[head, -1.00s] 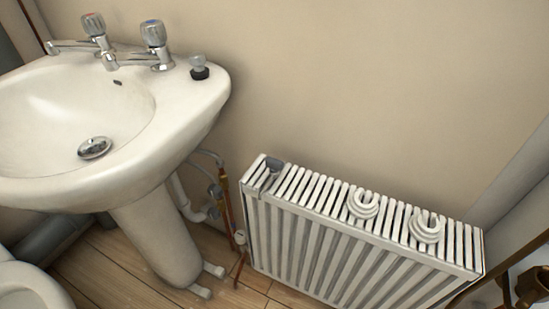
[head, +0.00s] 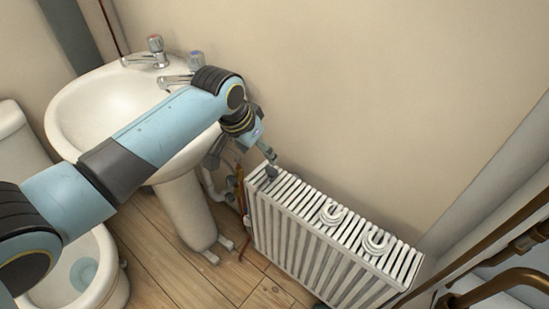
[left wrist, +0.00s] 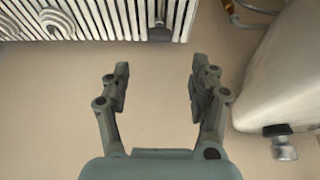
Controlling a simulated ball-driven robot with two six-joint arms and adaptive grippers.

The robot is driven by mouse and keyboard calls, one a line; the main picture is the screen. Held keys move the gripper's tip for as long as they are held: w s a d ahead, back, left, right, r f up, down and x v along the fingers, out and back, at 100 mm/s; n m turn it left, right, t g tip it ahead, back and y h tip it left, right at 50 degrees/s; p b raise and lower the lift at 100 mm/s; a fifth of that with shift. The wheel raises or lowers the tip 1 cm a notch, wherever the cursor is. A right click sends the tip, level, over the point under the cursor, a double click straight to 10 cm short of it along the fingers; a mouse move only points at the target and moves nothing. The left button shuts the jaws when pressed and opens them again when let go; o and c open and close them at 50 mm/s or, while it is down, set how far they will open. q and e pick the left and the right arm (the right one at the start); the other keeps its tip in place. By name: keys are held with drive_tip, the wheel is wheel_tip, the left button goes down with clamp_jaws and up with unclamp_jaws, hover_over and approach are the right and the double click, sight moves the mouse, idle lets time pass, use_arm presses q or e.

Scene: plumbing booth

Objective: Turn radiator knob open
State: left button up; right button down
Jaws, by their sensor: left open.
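The white radiator (head: 330,245) stands against the wall right of the washbasin. A small pale knob (head: 247,219) shows low at its left end, by the copper pipes; its setting cannot be read. My left arm comes in from the left across the basin. My left gripper (head: 268,156) is by the wall at the radiator's top left corner, apart from the low knob. In the left wrist view the gripper (left wrist: 157,88) is open, with only bare wall between its fingers. The radiator's top grille (left wrist: 95,20) shows at the upper left there. My right gripper is not in view.
The washbasin (head: 85,110) lies under and behind my left arm. A grey piece (left wrist: 160,33) sits on the radiator's top end. White coiled pieces (head: 376,241) lie on the grille. A toilet (head: 112,270) is at lower left; brown pipes (head: 500,250) at right.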

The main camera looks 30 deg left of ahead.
sight(271, 168)
use_arm(q)
drive_tip(key=b+x, duration=0.3)
drive_tip(key=x, duration=0.7)
drive_tip(key=shift+w+d+f, duration=0.1)
drive_tip(key=shift+w+f, duration=0.1)
drive_tip(key=shift+f, duration=0.1)
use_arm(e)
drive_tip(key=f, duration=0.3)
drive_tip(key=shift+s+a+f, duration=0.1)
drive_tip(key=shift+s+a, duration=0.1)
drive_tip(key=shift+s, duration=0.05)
use_arm(q)
drive_tip(key=shift+c, duration=0.2)
drive_tip(key=c, duration=1.1)
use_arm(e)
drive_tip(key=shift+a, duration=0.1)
